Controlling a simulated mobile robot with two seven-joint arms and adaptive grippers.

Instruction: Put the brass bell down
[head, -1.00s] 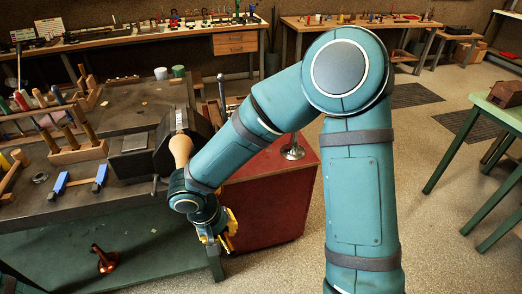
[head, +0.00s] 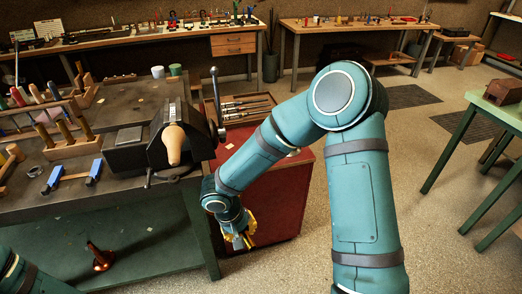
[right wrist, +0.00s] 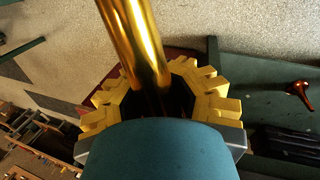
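The brass bell (right wrist: 145,45) shows in the right wrist view as a shiny golden tube, running from the top edge down between the fingers. My right gripper (right wrist: 157,92) has its yellow fingers around the tube and appears shut on it. The contact is partly hidden by my teal wrist. The bell's flared end is out of that view. In the head view, my right gripper (head: 240,238) hangs low in front of the red cabinet (head: 272,202), fingers downward, and the bell is hard to make out. My left arm enters at lower left; its gripper is out of view.
The dark workbench (head: 130,195) is at left, with a vice holding a wooden form (head: 174,145), tool racks and blue-ended clamps (head: 75,177). A green table (head: 485,125) is at right. Open floor lies between.

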